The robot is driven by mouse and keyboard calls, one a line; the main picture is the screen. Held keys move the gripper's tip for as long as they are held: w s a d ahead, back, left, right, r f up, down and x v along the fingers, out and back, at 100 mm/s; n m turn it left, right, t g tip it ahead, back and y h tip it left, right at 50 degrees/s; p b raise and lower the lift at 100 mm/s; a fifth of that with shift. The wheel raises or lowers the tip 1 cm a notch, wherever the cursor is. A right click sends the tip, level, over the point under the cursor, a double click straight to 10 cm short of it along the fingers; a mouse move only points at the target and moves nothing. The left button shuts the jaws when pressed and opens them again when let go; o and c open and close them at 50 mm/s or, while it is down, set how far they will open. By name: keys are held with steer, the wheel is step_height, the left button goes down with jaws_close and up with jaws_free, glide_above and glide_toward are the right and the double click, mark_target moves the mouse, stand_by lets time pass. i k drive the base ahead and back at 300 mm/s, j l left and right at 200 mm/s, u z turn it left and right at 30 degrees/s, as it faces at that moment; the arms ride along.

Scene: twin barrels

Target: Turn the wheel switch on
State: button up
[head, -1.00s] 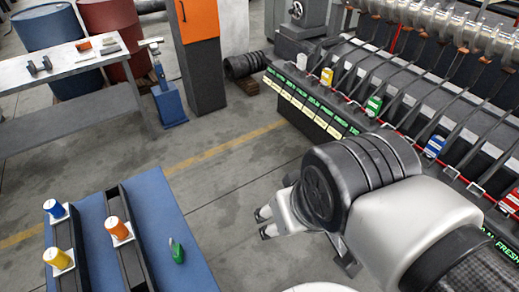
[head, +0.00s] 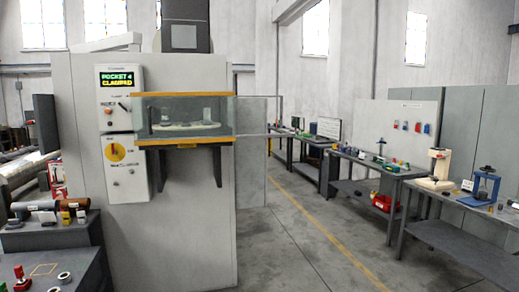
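A grey machine cabinet (head: 165,225) stands at the left of the head view. On its left side is a white control panel (head: 125,180) with a yellow round dial (head: 115,152) that seems to carry a small red knob. Small lettering below the dial is hard to read. The knob's setting cannot be told. Above it, a second panel has a green and yellow display (head: 120,80) that seems to read "POCKET 4 CLAMPED". I cannot tell which control is the wheel switch. My gripper and arm are not in this view.
A glass-sided chamber (head: 185,117) with yellow edges and a round table inside is beside the panels. A dark bench (head: 45,240) with parts stands at front left. Workbenches (head: 365,165) line the right. The floor (head: 300,240) between is clear.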

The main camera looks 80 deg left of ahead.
mark_target(114, 152)
steer(key=u, duration=3.85)
steer(key=i+z, duration=0.15)
steer(key=i, duration=2.4)
